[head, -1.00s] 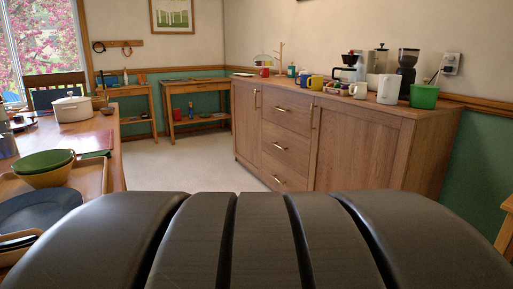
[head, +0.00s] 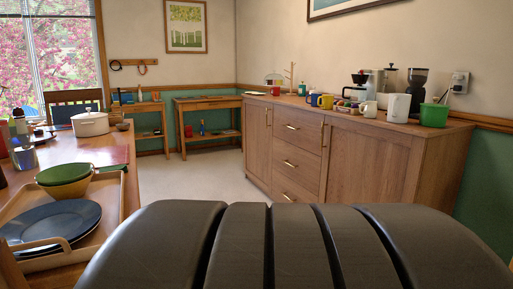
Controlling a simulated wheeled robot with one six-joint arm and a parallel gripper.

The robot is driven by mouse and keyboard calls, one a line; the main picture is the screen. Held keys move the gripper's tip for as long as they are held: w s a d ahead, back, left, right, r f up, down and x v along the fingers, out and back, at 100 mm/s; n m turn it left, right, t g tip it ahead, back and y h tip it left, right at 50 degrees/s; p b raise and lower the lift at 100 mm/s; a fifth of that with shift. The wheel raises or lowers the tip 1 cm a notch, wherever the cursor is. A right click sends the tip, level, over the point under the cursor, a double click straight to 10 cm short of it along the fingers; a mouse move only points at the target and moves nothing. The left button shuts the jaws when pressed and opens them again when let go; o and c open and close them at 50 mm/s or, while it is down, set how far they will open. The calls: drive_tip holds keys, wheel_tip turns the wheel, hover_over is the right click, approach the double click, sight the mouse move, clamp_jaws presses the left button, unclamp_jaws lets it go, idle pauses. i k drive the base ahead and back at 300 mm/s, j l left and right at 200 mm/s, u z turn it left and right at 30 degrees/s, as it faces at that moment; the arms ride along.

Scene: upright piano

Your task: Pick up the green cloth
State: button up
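A small dark green patch (head: 110,168), perhaps the green cloth, shows at the table's right edge, just right of the stacked bowls. Most of it is hidden or too small to make out. It lies flat and low beside the tray. My gripper is not in view, so I cannot tell whether it is open or shut. The large dark ribbed shape across the bottom is part of my own body.
The wooden table (head: 118,152) at left holds a tray (head: 113,205) with green and yellow bowls (head: 65,180) and blue plates (head: 50,224), plus a white pot (head: 90,124). A wooden sideboard (head: 375,165) with mugs stands at right. Clear floor (head: 205,175) lies between.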

sight(113, 169)
drive_tip(key=u, duration=1.3)
